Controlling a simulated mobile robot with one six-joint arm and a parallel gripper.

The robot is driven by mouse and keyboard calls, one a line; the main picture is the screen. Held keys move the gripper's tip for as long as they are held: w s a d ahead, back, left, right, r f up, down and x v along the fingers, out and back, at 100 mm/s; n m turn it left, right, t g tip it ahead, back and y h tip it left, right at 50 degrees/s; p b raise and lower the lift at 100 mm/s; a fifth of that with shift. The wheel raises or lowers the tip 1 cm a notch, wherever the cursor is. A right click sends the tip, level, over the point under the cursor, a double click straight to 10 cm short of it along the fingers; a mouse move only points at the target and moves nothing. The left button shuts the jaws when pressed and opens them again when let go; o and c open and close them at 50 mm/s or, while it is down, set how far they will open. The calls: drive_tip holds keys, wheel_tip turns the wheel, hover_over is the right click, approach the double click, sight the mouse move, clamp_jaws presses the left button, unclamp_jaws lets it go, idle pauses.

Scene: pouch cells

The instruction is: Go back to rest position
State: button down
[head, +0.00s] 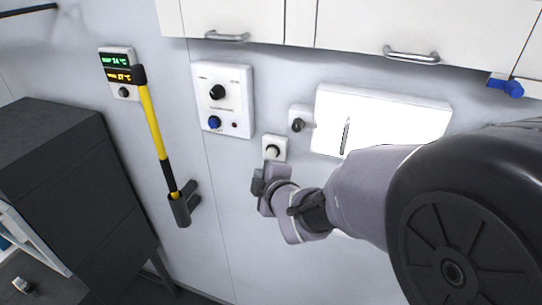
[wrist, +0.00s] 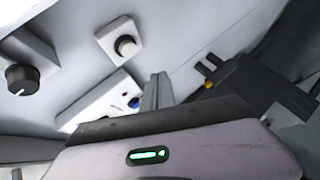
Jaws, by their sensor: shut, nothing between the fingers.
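My gripper (head: 259,184) is at the end of my arm, in front of the wall in the head view, just below a small white box with a round knob (head: 272,149). In the wrist view the fingers of my gripper (wrist: 158,88) are together with nothing between them. The same small box with its pale knob (wrist: 125,46) shows above and left of the fingers there. In the head view my arm hides part of the wall on the right.
A control panel (head: 238,78) with knobs, a thermostat (head: 118,62) and a yellow-handled tool (head: 153,120) are on the wall. White cabinets (head: 350,22) hang above. A bright white panel (head: 385,110) is behind my arm. A dark cabinet (head: 60,170) stands left.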

drive_tip(key=s+d+f+m+g+h+b, duration=0.1)
drive_tip(key=s+d+f+m+b, duration=0.5)
drive_tip(key=f+b, duration=0.3)
drive_tip(key=s+d+f+m+g+h+b, duration=0.2)
drive_tip(key=s+d+f+m+b, duration=0.4)
drive_tip(key=b, duration=0.5)
drive_tip(key=s+f+m+g+b, duration=0.3)
drive_tip(key=s+f+m+b, duration=0.7)
drive_tip(key=s, duration=0.6)
wheel_tip(320, 180, down, 3)
drive_tip(key=shift+d+r+m+y+b, duration=0.1)
drive_tip(key=shift+d+m+y+b, duration=0.25)
drive_tip(key=shift+b, duration=0.25)
